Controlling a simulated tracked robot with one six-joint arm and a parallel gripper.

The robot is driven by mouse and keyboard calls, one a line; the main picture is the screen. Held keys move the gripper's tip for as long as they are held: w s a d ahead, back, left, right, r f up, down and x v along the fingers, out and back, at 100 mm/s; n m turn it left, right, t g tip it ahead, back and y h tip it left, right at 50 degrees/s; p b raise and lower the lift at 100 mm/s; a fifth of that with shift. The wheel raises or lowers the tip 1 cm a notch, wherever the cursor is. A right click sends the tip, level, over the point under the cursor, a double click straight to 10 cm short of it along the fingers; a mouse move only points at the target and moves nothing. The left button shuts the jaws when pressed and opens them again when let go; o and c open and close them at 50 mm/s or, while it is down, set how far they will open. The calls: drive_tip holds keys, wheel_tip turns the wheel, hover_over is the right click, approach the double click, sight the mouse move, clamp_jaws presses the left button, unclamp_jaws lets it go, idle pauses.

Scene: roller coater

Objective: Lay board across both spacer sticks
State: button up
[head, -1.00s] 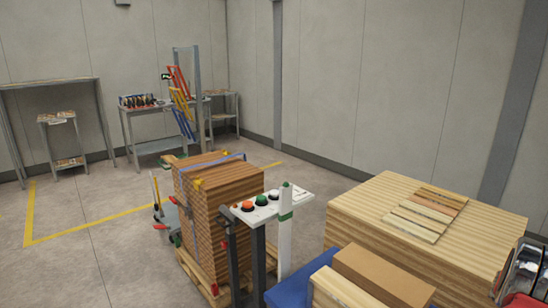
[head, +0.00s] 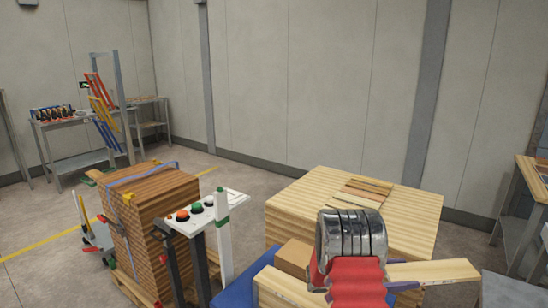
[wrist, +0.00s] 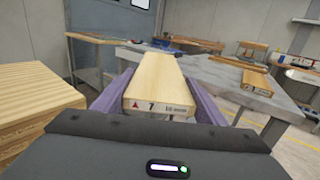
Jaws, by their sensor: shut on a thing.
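My gripper (wrist: 158,92) is shut on a pale wooden board (wrist: 160,78), with a purple finger along each side. The board's near end carries a red triangle and a "7". In the wrist view a grey table (wrist: 215,86) lies beyond and below. Thin wooden strips (wrist: 232,63) and a labelled board (wrist: 259,82) lie on it, to the right of the held board. I cannot tell which strips are the spacer sticks.
A large stack of pale boards (head: 400,212) stands behind my arm, with several short strips (head: 362,193) on top. A brown stack (head: 150,225) on a pallet and a button panel (head: 205,207) stand left. A workbench (head: 525,220) stands at the right edge.

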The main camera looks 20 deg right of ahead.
drive_tip(key=w+a+f+n+t, duration=0.2)
drive_tip(key=w+a+t, duration=0.15)
drive_tip(key=a, duration=0.45)
drive_tip(key=w+a+f+n+t+h, duration=0.1)
drive_tip(key=w+a+f+n+t, duration=0.15)
drive_tip(key=w+a, duration=0.4)
drive_tip(key=w+a+f+n+t, duration=0.1)
drive_tip(key=w+a+n+t, duration=0.2)
drive_tip(key=a, duration=0.6)
drive_tip(key=a+f+n+t+y, duration=0.2)
drive_tip(key=a+t, duration=0.3)
drive_tip(key=a, duration=0.7)
drive_tip(key=a+f+n+t+y, duration=0.1)
drive_tip(key=a+f+n+t, duration=0.1)
drive_tip(key=a, duration=1)
drive_tip(key=n+t, duration=0.1)
drive_tip(key=t, duration=0.1)
drive_tip(key=shift+s+f+t+y, duration=0.2)
drive_tip(key=shift+s+t+y, duration=0.05)
drive_tip(key=shift+t+y, duration=0.15)
drive_tip(key=shift+n+t+y, duration=2.2)
drive_tip(key=shift+n+y, duration=0.05)
drive_tip(key=shift+y, duration=0.35)
